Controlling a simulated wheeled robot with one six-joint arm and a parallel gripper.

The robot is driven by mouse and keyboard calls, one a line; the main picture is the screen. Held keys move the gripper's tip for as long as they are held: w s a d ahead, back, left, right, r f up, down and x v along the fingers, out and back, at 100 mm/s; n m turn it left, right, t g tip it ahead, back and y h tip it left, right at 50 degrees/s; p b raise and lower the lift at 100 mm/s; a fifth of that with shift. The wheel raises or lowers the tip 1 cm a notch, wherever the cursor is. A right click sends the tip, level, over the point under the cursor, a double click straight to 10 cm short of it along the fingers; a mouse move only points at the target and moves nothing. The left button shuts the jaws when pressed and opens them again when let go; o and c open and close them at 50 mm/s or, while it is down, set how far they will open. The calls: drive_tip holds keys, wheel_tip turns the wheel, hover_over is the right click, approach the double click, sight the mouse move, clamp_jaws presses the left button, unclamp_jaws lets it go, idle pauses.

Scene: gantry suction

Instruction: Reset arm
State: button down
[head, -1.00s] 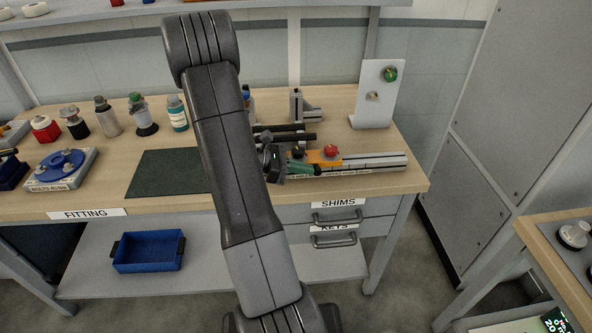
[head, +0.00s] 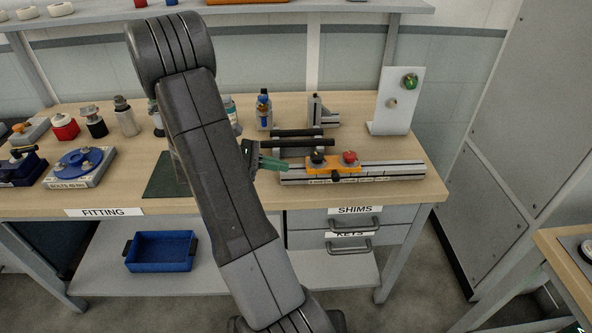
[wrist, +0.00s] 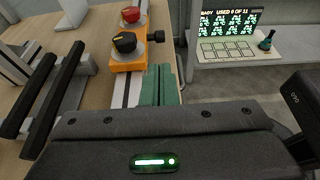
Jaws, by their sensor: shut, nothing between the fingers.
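My arm rises across the middle of the head view and hides part of the bench. My gripper (head: 272,163) shows its green fingers just right of the arm, level with the orange block (head: 338,166) on the metal rail. In the wrist view the green fingers (wrist: 158,86) lie together, shut and empty. The orange block (wrist: 129,60) is just beyond them, with a black knob (wrist: 124,41) and a red knob (wrist: 131,14). I cannot tell whether the fingers touch it.
Two black bars (head: 303,138) lie behind the gripper. A white upright panel (head: 397,101) stands at the back right. A green mat (head: 166,178) is partly hidden by my arm. A blue bin (head: 160,251) sits on the lower shelf. A lit display (wrist: 228,22) shows beyond the bench.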

drive_tip(key=shift+v, duration=0.8)
drive_tip(key=shift+d, duration=0.15)
